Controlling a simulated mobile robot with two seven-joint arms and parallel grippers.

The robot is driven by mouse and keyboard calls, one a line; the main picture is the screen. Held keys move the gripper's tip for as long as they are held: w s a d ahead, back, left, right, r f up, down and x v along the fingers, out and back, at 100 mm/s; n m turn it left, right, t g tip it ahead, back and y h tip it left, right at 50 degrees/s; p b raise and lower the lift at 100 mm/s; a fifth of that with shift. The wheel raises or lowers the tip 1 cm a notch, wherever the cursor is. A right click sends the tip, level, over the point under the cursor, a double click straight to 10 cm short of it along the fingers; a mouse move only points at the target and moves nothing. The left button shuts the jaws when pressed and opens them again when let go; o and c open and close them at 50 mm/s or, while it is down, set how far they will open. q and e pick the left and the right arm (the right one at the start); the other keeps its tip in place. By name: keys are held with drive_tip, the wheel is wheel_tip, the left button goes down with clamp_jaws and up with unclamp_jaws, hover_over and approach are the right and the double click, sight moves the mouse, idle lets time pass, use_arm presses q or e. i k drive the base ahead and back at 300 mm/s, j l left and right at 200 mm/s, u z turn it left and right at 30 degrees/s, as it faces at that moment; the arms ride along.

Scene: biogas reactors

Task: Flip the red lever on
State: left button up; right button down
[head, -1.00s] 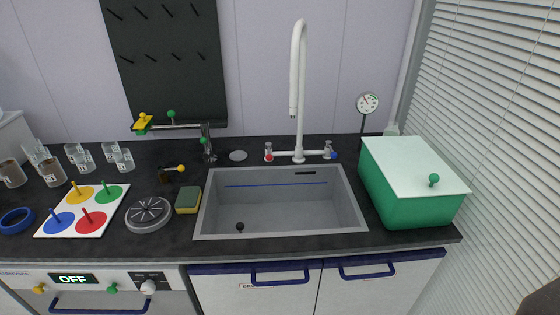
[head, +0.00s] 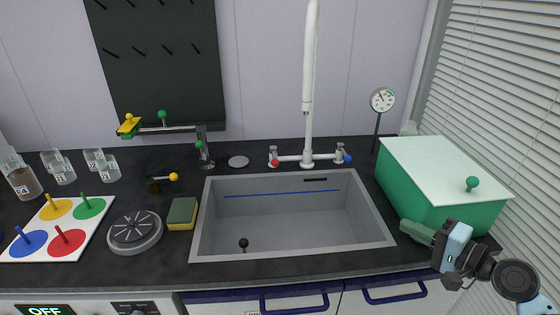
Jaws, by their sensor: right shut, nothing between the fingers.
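The red lever (head: 274,162) is the small red-tipped handle at the left end of the white tap (head: 308,160), at the back rim of the sink. A matching blue-tipped lever (head: 348,158) sits at the tap's right end. My right gripper (head: 404,227) is shut and empty. It comes in from the right, in front of the green box and near the sink's right front corner, well apart from the red lever. My left gripper is not in view.
The grey sink (head: 378,241) lies in front of the tap, with a small black-knobbed plug (head: 244,243) in it. A green box (head: 465,212) with a pale lid stands at the right. A sponge (head: 182,213) and a round grey drain piece (head: 135,232) lie left of the sink.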

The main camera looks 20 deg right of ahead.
sight(273, 149)
drive_tip(key=i+j, duration=0.2)
drive_tip(key=i, duration=0.2)
drive_tip(key=i+j, duration=0.2)
drive_tip(key=i, duration=0.2)
